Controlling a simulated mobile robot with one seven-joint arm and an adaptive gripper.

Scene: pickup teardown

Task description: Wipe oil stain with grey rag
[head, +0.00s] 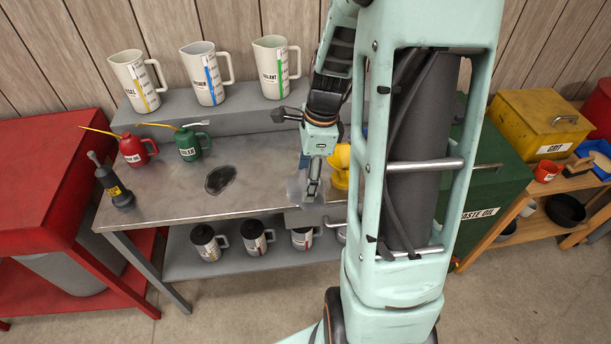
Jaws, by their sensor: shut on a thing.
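The dark oil stain (221,180) lies on the bare metal bench top, left of my gripper. My gripper (312,190) points down over the front right part of the bench. It is shut on the grey rag (295,187), which shows as a pale grey patch beside the fingers. My arm and the fingers hide part of the rag. I cannot tell whether the rag touches the bench.
Three measuring jugs (205,80) stand on the raised back shelf. A yellow object (341,165) is close right of my gripper.

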